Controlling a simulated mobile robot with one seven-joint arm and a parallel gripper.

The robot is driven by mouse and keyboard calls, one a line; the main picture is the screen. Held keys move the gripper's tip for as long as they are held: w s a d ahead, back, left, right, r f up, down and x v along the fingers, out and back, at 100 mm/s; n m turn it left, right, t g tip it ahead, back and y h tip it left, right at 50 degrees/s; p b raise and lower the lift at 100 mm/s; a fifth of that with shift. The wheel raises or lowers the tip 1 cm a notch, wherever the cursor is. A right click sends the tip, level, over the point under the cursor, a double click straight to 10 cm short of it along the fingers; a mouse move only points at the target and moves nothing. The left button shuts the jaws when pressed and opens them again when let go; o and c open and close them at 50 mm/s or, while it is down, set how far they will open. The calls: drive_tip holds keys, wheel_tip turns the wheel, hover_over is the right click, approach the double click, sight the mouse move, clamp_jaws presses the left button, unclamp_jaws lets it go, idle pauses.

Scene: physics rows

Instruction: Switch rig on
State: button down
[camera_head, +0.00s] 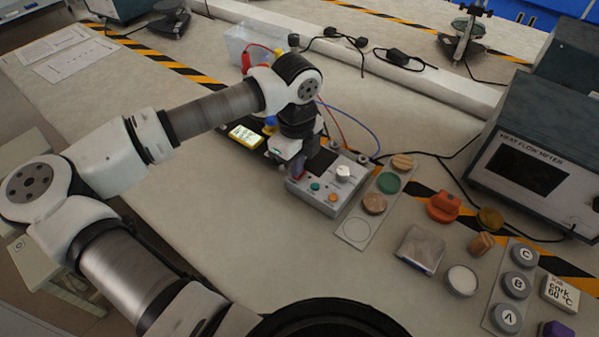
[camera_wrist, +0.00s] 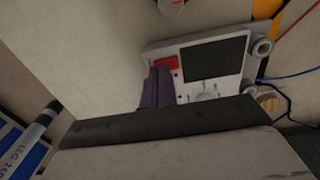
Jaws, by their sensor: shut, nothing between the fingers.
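The rig is a light grey box (camera_head: 322,196) with a dark screen, a white knob (camera_head: 343,174), a green button (camera_head: 315,187) and an orange button (camera_head: 333,198). My gripper (camera_head: 298,166) is over the left end of the box. In the wrist view my gripper's fingers (camera_wrist: 157,84) are shut and empty, with their tips right by the red switch. I cannot tell whether they touch it. The fingers partly hide the switch and panel.
A strip with discs (camera_head: 355,230) lies right of the box. An orange knob-like piece (camera_head: 443,207), a metal block (camera_head: 421,249) and a strip of lettered pucks (camera_head: 516,285) lie farther right. A heat flow meter (camera_head: 535,160) stands behind. Red and blue leads run behind the box.

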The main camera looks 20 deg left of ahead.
drive_tip(key=shift+f+b, duration=0.5)
drive_tip(key=shift+r+p, duration=1.3)
drive_tip(key=shift+r, duration=2.25)
